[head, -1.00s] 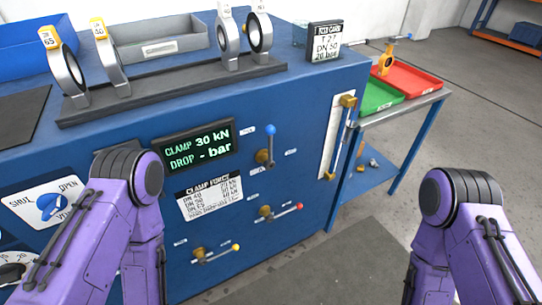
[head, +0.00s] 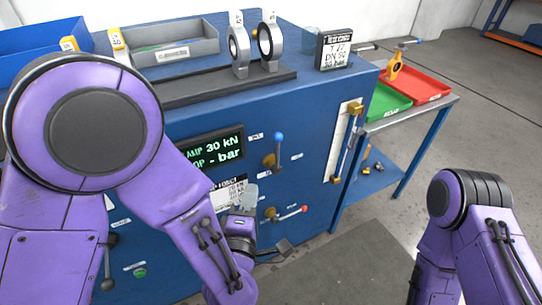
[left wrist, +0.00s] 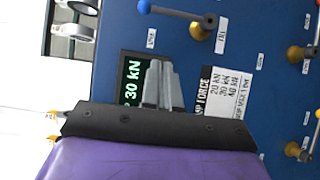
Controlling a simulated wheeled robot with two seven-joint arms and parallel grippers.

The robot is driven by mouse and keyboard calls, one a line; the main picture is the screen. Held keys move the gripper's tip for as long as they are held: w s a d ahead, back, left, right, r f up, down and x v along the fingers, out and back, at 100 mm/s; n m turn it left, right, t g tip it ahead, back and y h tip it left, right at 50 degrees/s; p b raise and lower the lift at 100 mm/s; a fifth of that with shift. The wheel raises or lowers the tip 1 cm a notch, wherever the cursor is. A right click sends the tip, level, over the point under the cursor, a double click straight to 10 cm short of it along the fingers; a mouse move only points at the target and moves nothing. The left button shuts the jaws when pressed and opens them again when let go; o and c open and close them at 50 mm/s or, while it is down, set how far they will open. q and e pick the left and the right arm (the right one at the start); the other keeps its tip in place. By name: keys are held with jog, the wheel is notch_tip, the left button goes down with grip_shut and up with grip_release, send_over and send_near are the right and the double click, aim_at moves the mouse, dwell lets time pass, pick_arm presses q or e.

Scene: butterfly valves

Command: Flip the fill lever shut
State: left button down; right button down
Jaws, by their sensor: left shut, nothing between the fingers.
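Three small levers on brass hubs are on the blue bench front; I cannot read which is labelled fill. The blue-tipped lever (head: 279,150) stands upright, and it shows in the left wrist view (left wrist: 172,12). The red-tipped lever (head: 290,213) below it points right and slightly up. The third lever's brass hub (left wrist: 292,149) shows in the left wrist view; my left arm hides it in the head view. My left gripper (head: 250,194) is shut and empty before the panel, left of the red-tipped lever. Its fingers (left wrist: 160,85) show before the display and label. My right gripper is out of view.
The display (head: 212,148) reads 30 kN. A brass-ended vertical bar (head: 347,140) is at the bench's right end. A side table holds a green tray (head: 386,103) and a red tray (head: 418,84). Valve rings (head: 238,47) stand on the bench top.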

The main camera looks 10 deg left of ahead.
pick_arm(q)
jog(key=b, duration=0.5)
send_near(277, 155)
jog(key=w+a+r, duration=0.2)
jog(key=w+a, duration=0.1)
jog(key=a, duration=0.1)
jog(key=w+d, duration=0.1)
jog(key=w, duration=0.1)
jog(key=w+d+p, duration=0.1)
jog(key=d, duration=0.1)
jog(key=shift+w, duration=0.4)
jog(key=shift+a+r, duration=0.1)
